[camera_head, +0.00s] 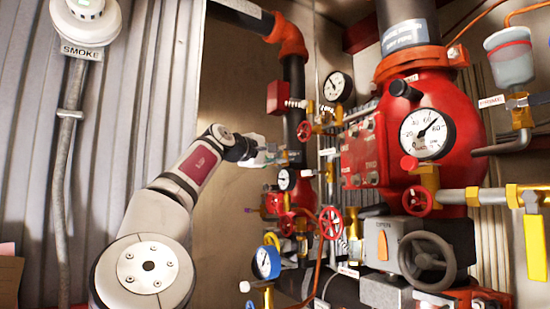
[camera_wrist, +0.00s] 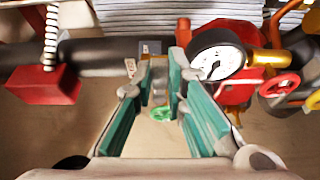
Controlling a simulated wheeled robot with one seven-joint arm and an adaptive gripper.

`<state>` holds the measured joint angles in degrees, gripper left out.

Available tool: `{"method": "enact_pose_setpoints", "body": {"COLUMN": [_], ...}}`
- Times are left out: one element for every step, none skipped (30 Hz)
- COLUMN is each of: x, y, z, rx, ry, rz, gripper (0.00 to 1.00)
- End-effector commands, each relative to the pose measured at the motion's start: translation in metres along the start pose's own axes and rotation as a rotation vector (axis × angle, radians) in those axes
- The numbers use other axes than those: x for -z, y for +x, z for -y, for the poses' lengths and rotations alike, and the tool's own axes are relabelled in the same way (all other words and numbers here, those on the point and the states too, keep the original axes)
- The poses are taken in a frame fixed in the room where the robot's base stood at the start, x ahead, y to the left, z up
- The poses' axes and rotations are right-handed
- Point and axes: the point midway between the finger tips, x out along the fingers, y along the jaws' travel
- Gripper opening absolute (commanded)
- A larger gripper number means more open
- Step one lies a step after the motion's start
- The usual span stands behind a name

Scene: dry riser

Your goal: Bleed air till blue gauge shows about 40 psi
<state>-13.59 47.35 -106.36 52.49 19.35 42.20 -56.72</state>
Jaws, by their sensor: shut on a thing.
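The blue-rimmed gauge (camera_head: 266,262) is low in the middle of the head view, with a white face; its needle is too small to read. My gripper (camera_head: 284,157) is up and left of the red valve body, beside the dark vertical pipe. In the wrist view my gripper's teal fingers (camera_wrist: 161,78) are shut on a small brass-coloured fitting (camera_wrist: 158,86). A green ring (camera_wrist: 160,113) shows between the fingers, just below it. How the fitting joins the pipework is hidden. The blue gauge does not show in the wrist view.
A large black-rimmed gauge (camera_head: 427,133) is on the red valve body at right. Another black-rimmed gauge (camera_wrist: 216,56) is close right of my fingers. Red handwheels (camera_head: 331,223), a grey handwheel (camera_head: 427,261) and pipes crowd the lower right.

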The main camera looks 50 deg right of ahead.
Motion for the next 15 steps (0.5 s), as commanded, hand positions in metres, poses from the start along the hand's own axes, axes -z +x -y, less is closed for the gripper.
{"method": "enact_pose_setpoints", "body": {"x": [0.001, 0.002, 0.002, 0.003, 0.003, 0.003, 0.003, 0.003, 0.004, 0.004, 0.004, 0.004, 0.004, 0.005, 0.005], "y": [0.000, 0.000, 0.000, 0.000, 0.000, 0.001, 0.001, 0.001, 0.001, 0.001, 0.001, 0.001, 0.001, 0.001, 0.002], "z": [0.002, 0.003, 0.004, 0.006, 0.007, 0.008, 0.009, 0.010, 0.012, 0.013, 0.014, 0.015, 0.016, 0.017, 0.018], "rx": [-0.005, -0.010, -0.017, -0.023, -0.030, -0.039, -0.046, -0.054, -0.065, -0.074, -0.081, -0.092, -0.100, -0.108, -0.117], "ry": [0.015, 0.027, 0.042, 0.058, 0.073, 0.096, 0.115, 0.133, 0.158, 0.176, 0.196, 0.222, 0.240, 0.258, 0.282], "rz": [0.000, 0.000, 0.000, 0.000, 0.000, 0.001, 0.000, 0.000, 0.000, 0.000, 0.002, 0.001, 0.001, 0.001, 0.001], "gripper": [0.00, 0.00, 0.00, 0.00, 0.00, 0.00, 0.00, 0.00, 0.00, 0.00, 0.00, 0.00, 0.00, 0.00, 0.00]}}
